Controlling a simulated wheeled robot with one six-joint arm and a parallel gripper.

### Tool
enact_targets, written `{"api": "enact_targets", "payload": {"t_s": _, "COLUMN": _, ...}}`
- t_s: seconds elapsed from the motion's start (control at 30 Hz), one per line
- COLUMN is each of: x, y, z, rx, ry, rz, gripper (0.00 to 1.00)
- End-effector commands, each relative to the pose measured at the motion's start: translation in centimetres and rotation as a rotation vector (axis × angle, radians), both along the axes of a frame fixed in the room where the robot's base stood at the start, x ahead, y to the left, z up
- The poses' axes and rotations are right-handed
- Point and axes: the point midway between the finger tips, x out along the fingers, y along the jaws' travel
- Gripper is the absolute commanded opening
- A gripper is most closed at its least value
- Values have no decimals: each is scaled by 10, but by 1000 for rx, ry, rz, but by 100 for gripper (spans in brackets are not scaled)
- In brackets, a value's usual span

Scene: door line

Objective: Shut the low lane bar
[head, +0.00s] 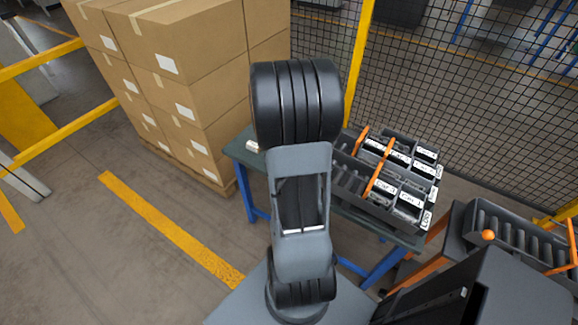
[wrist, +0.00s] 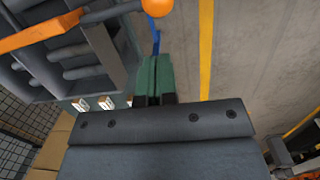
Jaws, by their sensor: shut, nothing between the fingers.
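The low roller lane (head: 510,238) stands at the right of the head view, with grey rollers between dark walls. An orange ball knob (head: 488,235) shows at its near left side. In the wrist view, an orange bar (wrist: 40,31) crosses over the rollers at upper left. A grey rod runs from it to the orange ball (wrist: 157,7) at the top edge. I cannot tell whether the bar is fully shut. My gripper (wrist: 154,62) has green fingers, pressed together and empty, pointing up the picture, below the ball and apart from it.
A blue-legged table (head: 243,152) carries a taller rack of bins (head: 385,175) with orange bars. Stacked cartons (head: 180,70) stand at left, and a mesh fence (head: 460,100) runs behind. Floor with a yellow line (head: 165,228) is clear at left.

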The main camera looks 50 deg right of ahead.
Motion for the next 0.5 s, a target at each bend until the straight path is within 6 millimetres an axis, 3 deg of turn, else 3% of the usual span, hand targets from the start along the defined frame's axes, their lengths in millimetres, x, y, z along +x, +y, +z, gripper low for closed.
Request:
{"api": "enact_targets", "payload": {"t_s": 0.2, "x": 5, "y": -1, "z": 47, "rx": -3, "ry": -4, "rz": -4, "gripper": 0}}
{"api": "enact_targets", "payload": {"t_s": 0.5, "x": 8, "y": -1, "z": 90, "rx": -2, "ry": -2, "rz": -8, "gripper": 0}}
